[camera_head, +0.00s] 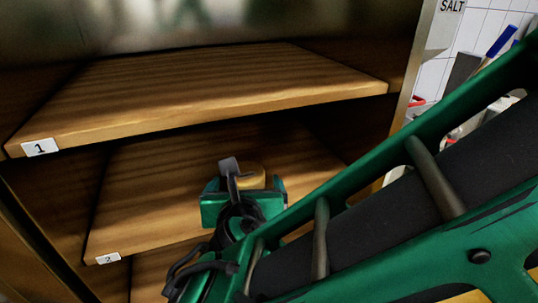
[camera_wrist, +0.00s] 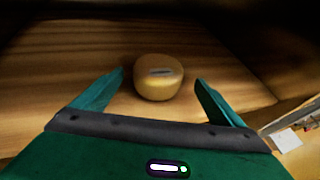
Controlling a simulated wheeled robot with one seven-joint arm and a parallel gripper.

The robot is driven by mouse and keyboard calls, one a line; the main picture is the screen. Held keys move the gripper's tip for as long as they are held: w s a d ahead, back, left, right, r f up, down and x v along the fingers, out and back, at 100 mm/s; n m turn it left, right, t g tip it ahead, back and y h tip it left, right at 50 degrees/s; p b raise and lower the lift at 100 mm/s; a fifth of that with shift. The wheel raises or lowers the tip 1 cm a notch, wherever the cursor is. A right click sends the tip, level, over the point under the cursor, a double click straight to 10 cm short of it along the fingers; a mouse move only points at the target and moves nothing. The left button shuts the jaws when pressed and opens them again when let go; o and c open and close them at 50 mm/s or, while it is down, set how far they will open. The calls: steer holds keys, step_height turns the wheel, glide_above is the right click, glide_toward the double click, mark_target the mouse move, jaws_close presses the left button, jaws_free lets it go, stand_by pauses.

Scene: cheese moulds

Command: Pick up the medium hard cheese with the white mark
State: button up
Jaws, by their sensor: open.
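A round, yellow-brown cheese (camera_wrist: 158,85) sits on the wooden shelf labelled 2, with a small pale grey-white mark on its top. In the head view the cheese (camera_head: 251,175) is partly hidden behind my gripper (camera_head: 243,185). In the wrist view my gripper (camera_wrist: 160,92) is open, its two green fingers apart. The cheese lies between and slightly beyond the fingertips, with gaps on both sides. The fingers hold nothing.
The shelf labelled 2 (camera_head: 130,205) is otherwise bare where it shows. The shelf labelled 1 (camera_head: 200,90) is empty and hangs above my gripper. Wooden side walls bound the rack. Coloured-handled tools (camera_head: 500,42) stand outside at right.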

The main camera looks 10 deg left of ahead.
mark_target(246, 176)
steer(key=shift+x, duration=3)
steer(key=shift+s+a, duration=0.1)
steer(key=c, duration=1.1)
